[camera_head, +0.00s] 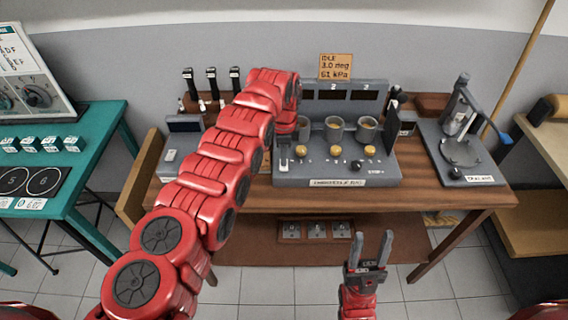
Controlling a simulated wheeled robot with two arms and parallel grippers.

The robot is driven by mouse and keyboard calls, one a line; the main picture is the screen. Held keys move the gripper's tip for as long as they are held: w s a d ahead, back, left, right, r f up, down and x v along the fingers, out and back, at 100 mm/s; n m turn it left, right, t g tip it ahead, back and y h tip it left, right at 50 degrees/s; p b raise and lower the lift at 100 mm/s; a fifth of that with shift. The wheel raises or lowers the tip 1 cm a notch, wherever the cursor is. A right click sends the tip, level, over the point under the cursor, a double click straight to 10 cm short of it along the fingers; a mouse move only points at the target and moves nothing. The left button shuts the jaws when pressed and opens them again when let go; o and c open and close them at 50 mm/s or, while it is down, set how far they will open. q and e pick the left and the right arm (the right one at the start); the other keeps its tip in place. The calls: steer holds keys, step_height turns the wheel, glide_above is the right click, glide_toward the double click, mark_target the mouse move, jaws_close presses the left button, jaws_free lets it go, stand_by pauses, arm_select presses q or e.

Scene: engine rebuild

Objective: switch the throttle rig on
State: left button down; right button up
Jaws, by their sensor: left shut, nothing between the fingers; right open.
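The throttle rig (338,174) is a grey console on the wooden table, with three cups, yellow knobs below them and small controls on its front panel. A small pale lever (284,164) stands at the panel's left end; I cannot tell its position. My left arm reaches across the rig's left side and hides part of it. My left gripper (285,140) is shut and points down just above and behind that lever; whether it touches anything is unclear. My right gripper (370,250) is open and empty, in front of the table and well below the rig.
A sign (336,66) above the rig reads IDLE. A grey stand with a round plate (461,153) is at the table's right. Black-handled levers (211,86) stand behind my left arm. A teal table (88,158) is at left. The floor in front is clear.

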arm_select(q)
steer(key=shift+f+b, duration=0.8)
steer(key=shift+f, duration=0.1)
stand_by(0.4)
steer(key=shift+r+p, duration=0.5)
steer(key=shift+r, duration=3.05)
